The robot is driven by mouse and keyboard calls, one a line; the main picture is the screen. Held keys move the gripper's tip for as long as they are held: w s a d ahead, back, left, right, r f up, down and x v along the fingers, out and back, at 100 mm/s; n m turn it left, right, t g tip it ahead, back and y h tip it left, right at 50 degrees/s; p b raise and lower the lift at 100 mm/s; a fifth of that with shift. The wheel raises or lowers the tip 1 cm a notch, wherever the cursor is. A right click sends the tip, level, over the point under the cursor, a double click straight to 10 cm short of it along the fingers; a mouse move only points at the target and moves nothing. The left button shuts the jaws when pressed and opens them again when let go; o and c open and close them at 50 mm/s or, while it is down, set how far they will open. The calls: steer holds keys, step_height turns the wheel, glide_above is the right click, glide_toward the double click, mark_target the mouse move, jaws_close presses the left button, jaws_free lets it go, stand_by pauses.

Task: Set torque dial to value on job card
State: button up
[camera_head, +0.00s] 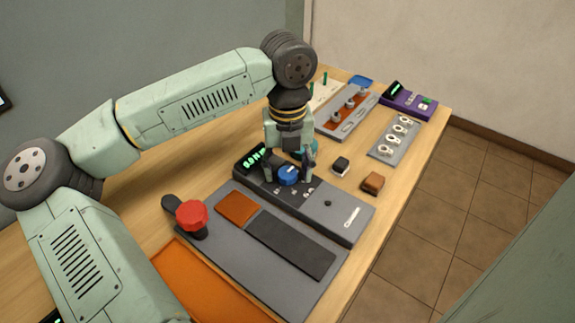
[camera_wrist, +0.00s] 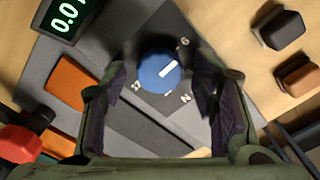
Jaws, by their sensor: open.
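The blue torque dial (camera_head: 289,174) sits on a dark panel on the grey torque unit (camera_head: 345,215). In the wrist view the dial (camera_wrist: 159,72) shows a white pointer line aimed to the upper right, with white marks around it, too blurred to read surely. My gripper (camera_head: 291,170) is over the dial. In the wrist view my gripper (camera_wrist: 158,105) is open, one finger on each side of the dial and apart from it. A green-lit display (camera_wrist: 67,14) beside the dial seems to read 0.0, with its end cut off. I cannot make out a job card.
A red knob (camera_head: 192,214) on a dark lever stands left of the unit. A black block (camera_head: 340,164) and a brown block (camera_head: 372,183) lie to the right. An orange tray (camera_head: 205,283) is in front. A grey rack (camera_head: 346,112) and purple device (camera_head: 408,103) stand behind.

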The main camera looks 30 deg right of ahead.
steer(key=shift+c, duration=0.5)
steer(key=c, duration=1.1)
steer(key=shift+o, duration=0.2)
